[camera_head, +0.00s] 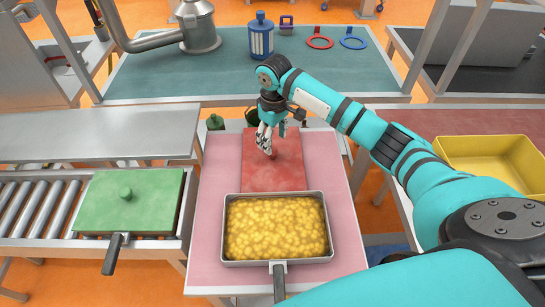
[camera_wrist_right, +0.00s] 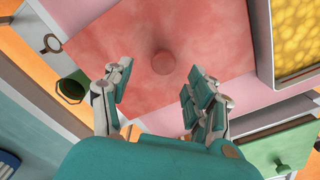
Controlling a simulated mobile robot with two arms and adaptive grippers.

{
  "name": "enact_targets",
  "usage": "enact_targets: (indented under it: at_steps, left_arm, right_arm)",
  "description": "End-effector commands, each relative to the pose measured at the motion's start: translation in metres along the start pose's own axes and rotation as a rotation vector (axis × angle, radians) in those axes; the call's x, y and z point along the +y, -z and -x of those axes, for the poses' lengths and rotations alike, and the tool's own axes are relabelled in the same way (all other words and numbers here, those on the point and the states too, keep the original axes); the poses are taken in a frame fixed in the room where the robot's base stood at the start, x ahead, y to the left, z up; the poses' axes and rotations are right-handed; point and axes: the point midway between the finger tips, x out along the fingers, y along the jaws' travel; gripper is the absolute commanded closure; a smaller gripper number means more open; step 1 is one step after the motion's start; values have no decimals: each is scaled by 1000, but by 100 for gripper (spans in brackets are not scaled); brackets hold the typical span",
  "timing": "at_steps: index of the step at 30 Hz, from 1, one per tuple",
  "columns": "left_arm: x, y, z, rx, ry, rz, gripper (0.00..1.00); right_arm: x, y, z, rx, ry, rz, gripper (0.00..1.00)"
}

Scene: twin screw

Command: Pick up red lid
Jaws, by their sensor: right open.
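The red lid (camera_head: 275,175) is a flat square with a small round knob, lying on the pink table top behind the tray. It also shows in the right wrist view (camera_wrist_right: 120,50), with its knob (camera_wrist_right: 163,62) near the centre. My right gripper (camera_head: 267,150) is above the lid, close to the knob. In the right wrist view its fingers (camera_wrist_right: 155,85) are spread apart, with the knob beyond the fingertips and between them. I cannot tell the exact height gap. My left gripper is not in view.
A metal tray (camera_head: 224,240) of yellow food sits in front of the lid, its handle toward me. A green lid (camera_head: 155,205) on a pan is at the left on rollers. A yellow bin (camera_head: 480,155) is at the right. A teal table (camera_head: 200,80) stands behind.

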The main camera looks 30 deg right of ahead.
Motion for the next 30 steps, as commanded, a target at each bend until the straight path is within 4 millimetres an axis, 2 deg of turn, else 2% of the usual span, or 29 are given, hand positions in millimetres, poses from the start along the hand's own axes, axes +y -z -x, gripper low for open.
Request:
enact_targets:
  at_steps: [5,12,21,30]
  left_arm:
    - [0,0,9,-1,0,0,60]
    - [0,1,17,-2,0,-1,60]
    - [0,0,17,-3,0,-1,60]
    - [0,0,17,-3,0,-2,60]
  right_arm:
    - [-2,-1,-14,-4,0,-1,42]
    - [-6,-1,-48,-1,0,-1,42]
    - [-5,-1,-54,0,-1,0,42]
    - [-5,-1,-53,1,-1,0,81]
